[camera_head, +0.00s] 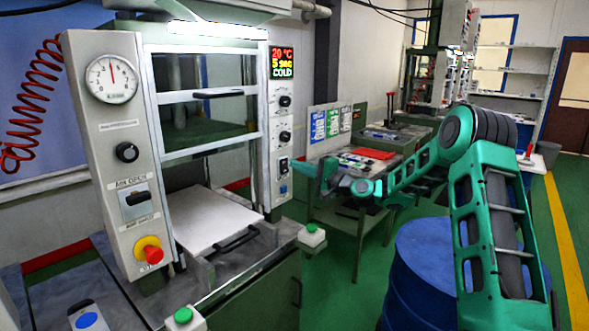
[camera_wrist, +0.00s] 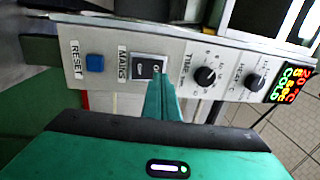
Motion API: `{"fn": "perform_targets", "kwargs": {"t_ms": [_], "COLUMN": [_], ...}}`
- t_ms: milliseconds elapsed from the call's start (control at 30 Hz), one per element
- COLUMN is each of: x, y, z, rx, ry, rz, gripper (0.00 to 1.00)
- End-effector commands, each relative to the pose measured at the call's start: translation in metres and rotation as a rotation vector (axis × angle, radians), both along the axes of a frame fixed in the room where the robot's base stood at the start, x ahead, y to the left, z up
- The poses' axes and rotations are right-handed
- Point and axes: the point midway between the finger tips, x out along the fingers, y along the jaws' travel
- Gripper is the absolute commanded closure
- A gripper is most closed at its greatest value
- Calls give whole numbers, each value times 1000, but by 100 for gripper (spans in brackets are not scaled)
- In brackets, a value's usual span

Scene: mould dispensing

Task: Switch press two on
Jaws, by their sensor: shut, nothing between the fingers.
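The press (camera_head: 250,110) stands at the left, with a narrow control panel on its right post. In the wrist view the panel carries a black MAINS rocker switch (camera_wrist: 149,68) in a pale frame; its setting is hard to tell. My gripper (camera_wrist: 160,82) is shut and empty, its fingertips right at the switch's lower right edge and hiding part of it. I cannot tell whether they touch it. In the head view my gripper (camera_head: 312,181) is just right of the panel's lower part. The lit display (camera_head: 282,62) reads 20 °C, 5 sec and COLD.
A blue RESET button (camera_wrist: 95,63) and a TIME knob (camera_wrist: 205,76) flank the switch. A red emergency knob (camera_head: 150,252) and green buttons (camera_head: 183,315) are on the press front. A blue drum (camera_head: 425,262) stands below my arm. A side table (camera_head: 345,215) stands behind.

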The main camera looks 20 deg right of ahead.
Motion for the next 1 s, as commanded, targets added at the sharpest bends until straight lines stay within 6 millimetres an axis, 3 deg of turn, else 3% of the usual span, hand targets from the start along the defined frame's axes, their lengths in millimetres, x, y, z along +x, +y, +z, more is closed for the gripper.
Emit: {"fn": "perform_targets", "kwargs": {"t_ms": [500,700,1000], "x": [-75,-86,-88], "y": [-52,-60,-61], "z": [14,16,17], "rx": [-1,0,0], "ry": [-1,-2,-2], "rz": [2,3,3], "gripper": [100,100,100]}}
